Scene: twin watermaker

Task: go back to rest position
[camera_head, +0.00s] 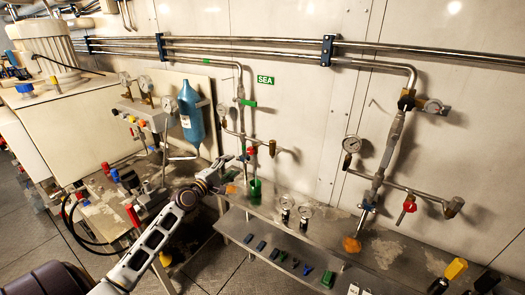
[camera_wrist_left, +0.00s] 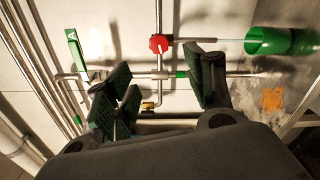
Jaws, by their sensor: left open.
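My left gripper (camera_head: 232,172) reaches in from the lower left of the head view, in front of the pipework near the SEA sign (camera_head: 265,80). In the left wrist view its jaws (camera_wrist_left: 160,88) are apart, with nothing held between them. A red valve handle (camera_wrist_left: 158,44) and thin metal pipes show beyond the fingers. The same red handle (camera_head: 251,151) is close to the gripper in the head view. My right gripper is in neither view.
A green cup (camera_head: 255,190) stands right of my left gripper on a metal shelf (camera_head: 300,233). Gauges and pipes line the wall, including a second red handle (camera_head: 409,206). A blue bottle (camera_head: 191,112) and a gauge unit are at left. Small dark items lie on the lower shelf.

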